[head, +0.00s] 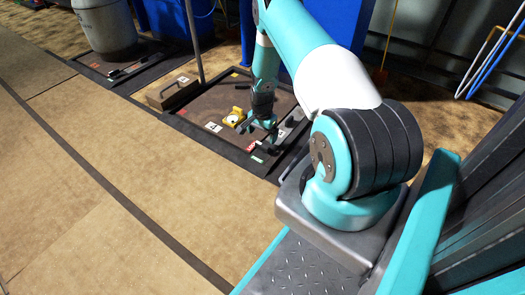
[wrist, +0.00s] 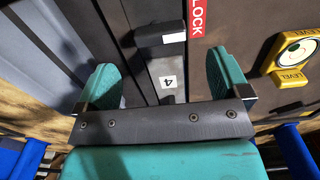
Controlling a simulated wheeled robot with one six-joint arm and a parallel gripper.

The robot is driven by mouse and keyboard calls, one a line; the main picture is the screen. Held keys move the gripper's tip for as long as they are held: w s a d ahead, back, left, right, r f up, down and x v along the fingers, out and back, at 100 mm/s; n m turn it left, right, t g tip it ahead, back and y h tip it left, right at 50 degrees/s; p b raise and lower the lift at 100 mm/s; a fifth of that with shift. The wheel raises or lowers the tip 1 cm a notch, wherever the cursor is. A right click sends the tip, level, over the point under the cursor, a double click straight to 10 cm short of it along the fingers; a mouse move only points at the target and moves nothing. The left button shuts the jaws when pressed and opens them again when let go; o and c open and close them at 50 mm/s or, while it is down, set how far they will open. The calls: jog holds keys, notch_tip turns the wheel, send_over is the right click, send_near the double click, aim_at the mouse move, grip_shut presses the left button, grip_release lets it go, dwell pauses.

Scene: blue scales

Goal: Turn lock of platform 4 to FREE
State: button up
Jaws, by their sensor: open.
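Platform 4 (head: 195,138) is a dark, brown-topped plate in a black frame on the floor. A white "4" label (wrist: 168,80) sits on a narrow grey strip in the wrist view. The dark lock handle (wrist: 157,27) stands at the upper end of that strip, beside a red LOCK label (wrist: 196,18).
A yellow level gauge (wrist: 294,56) is right of my gripper; it also shows in the head view (head: 235,117).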

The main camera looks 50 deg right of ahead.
aim_at(262, 145)
notch_tip(262, 145, down, 7)
jog(key=b, duration=0.3)
jog(key=shift+r, duration=0.2)
jog(key=shift+c, duration=0.2)
jog(key=shift+r, duration=0.1)
jog(key=c, duration=0.9)
